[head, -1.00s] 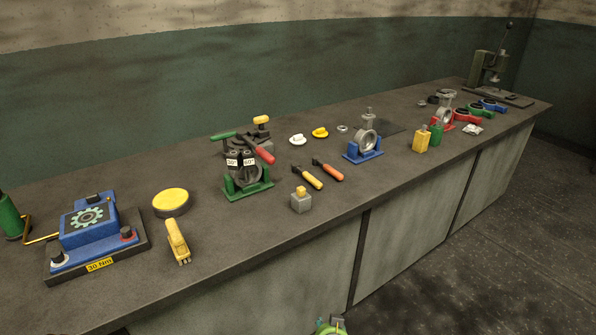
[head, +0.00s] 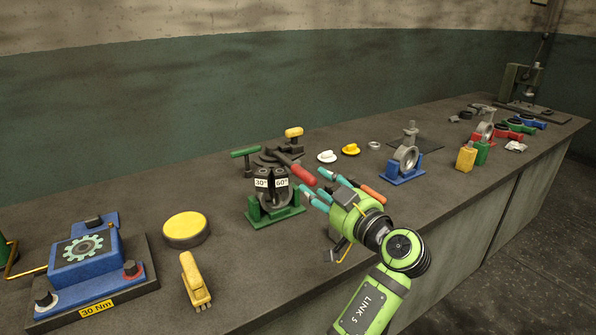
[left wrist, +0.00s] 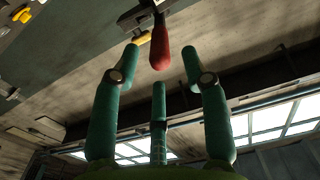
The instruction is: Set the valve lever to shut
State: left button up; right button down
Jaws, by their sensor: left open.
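The valve (head: 272,190) stands on a green base, a dark body with plates marked 30° and 60°. On top is a lever with a red handle (head: 303,174) pointing right and towards the front. A green handle (head: 245,152) and a yellow handle (head: 293,132) also show behind the valve body. My left gripper (head: 312,183) is open, its teal fingers just beside the red handle's end. In the left wrist view, the red handle (left wrist: 160,48) lies ahead, between the open fingers (left wrist: 160,58); contact cannot be told. My right gripper is not in view.
A blue 30 Nm device (head: 85,245), a yellow disc (head: 186,228) and a yellow tool (head: 194,278) are at left. A blue-based ring casting (head: 405,160) and an orange-handled tool (head: 369,193) stand right of the valve. Bench is bare in front of the valve.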

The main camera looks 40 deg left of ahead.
aim_at(304, 177)
pick_arm(q)
jog(key=p+x, duration=0.1)
jog(key=x, duration=0.1)
jog(key=shift+w+a+r, duration=0.1)
jog(key=shift+a+r, duration=0.05)
jog(key=shift+a, duration=0.15)
jog(key=shift+p+x, duration=0.35)
jog(key=shift+x, duration=0.85)
jog(key=shift+w+a, duration=0.15)
jog(key=shift+a, duration=0.3)
grip_shut()
jog(key=shift+f, duration=0.3)
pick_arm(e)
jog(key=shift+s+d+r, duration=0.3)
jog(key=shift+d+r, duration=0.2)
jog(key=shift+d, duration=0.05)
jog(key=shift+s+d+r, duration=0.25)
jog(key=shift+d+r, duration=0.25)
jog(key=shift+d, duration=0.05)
